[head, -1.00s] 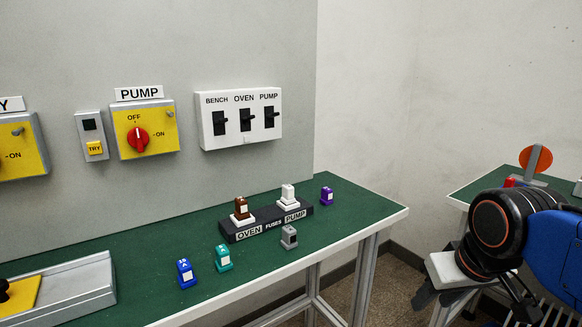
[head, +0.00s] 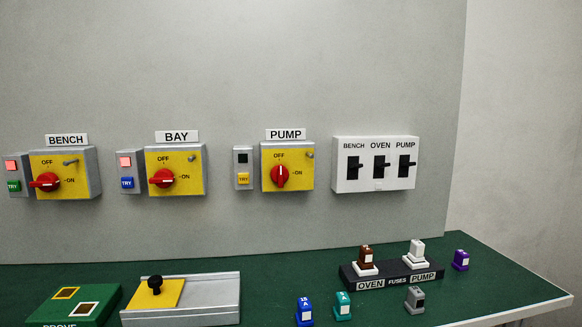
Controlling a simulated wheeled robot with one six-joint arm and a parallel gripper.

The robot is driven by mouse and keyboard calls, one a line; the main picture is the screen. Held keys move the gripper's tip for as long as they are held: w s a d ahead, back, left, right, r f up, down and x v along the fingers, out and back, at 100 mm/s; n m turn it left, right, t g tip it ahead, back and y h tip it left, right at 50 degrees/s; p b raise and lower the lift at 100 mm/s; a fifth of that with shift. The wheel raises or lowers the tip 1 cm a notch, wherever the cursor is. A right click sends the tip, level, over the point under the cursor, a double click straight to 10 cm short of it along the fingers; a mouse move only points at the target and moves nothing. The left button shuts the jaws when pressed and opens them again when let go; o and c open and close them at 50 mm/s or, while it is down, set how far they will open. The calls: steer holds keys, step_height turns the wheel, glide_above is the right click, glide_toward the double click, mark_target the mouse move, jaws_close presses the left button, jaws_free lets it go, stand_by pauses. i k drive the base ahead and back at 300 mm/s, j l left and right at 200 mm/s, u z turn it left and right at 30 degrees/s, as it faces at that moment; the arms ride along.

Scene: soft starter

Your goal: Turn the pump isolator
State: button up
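The pump isolator (head: 287,167) is a yellow plate in a grey box on the wall, under a PUMP label (head: 286,134). Its red rotary handle (head: 280,176) stands upright, pointing at OFF. A grey box beside it on the left has a dark lamp window (head: 243,158) and a yellow TRY button (head: 243,179). My gripper is not in view.
BENCH (head: 65,173) and BAY (head: 175,170) isolators hang to the left, handles lying sideways. A three-switch breaker box (head: 375,164) hangs to the right. The green bench (head: 270,290) below carries a fuse holder (head: 390,278), several loose fuses, a grey tray (head: 215,298) and a PROVE box (head: 75,302).

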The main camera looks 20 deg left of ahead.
mark_target(279, 173)
steer(key=u, duration=1.25)
